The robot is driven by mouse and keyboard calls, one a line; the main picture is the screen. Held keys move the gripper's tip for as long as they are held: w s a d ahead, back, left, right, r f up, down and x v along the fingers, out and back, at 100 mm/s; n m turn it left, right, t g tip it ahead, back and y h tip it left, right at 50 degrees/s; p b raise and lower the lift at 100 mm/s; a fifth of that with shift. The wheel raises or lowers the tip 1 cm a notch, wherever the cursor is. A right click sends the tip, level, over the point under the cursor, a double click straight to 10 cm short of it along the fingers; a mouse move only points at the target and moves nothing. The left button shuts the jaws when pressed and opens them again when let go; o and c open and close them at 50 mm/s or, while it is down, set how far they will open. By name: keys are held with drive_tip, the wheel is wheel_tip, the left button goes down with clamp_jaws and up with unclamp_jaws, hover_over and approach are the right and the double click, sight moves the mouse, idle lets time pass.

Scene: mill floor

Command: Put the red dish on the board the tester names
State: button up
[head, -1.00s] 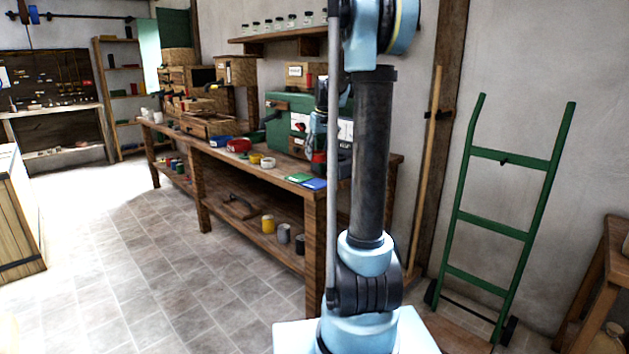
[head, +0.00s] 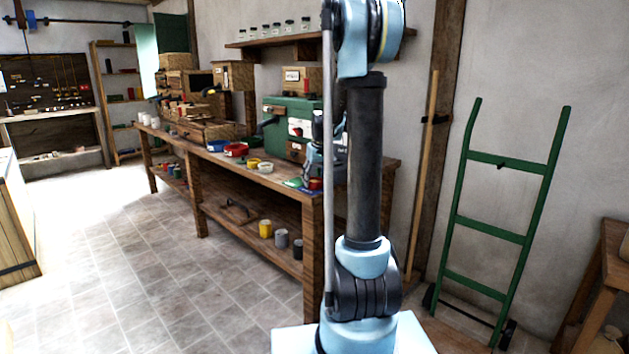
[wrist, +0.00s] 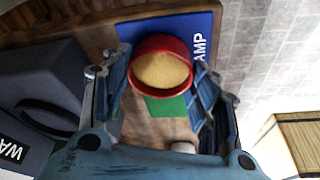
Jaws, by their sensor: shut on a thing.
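My gripper (wrist: 161,66) is shut on a red dish (wrist: 190,52) with a pale yellow filling, its fingers on either side of it. The dish looks level and shows over the near edge of a blue board (wrist: 208,22) whose visible letters read "AMP"; the rest of the word is hidden. A green board (wrist: 168,106) lies beside the blue one, partly hidden by the dish. In the head view the dish (head: 316,184) is low over the bench's right end, by the green board (head: 293,182). I cannot tell whether it touches the blue board.
A grey machine with a label (wrist: 30,110) stands close to the gripper. Another red container (head: 236,150), a yellow dish (head: 253,162) and a white dish (head: 265,168) stand on the bench, left of the boards. A green machine (head: 285,115) stands behind them.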

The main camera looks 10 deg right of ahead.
drive_tip(key=o, duration=1.2)
drive_tip(key=a+v, duration=0.1)
drive_tip(key=v, duration=1.1)
drive_tip(key=s+f+m, duration=0.1)
drive_tip(key=s+f, duration=0.1)
drive_tip(key=s, duration=0.9)
drive_tip(key=s+f, duration=0.3)
drive_tip(key=s, duration=0.7)
drive_tip(key=s+f, duration=0.6)
drive_tip(key=s, duration=0.3)
drive_tip(key=s+f+m+g, duration=0.1)
drive_tip(key=s+f, duration=0.6)
drive_tip(key=s, duration=0.3)
drive_tip(key=shift+s+f+m+h, duration=0.25)
drive_tip(key=shift+f+m+h, duration=0.05)
drive_tip(key=shift+h, duration=0.1)
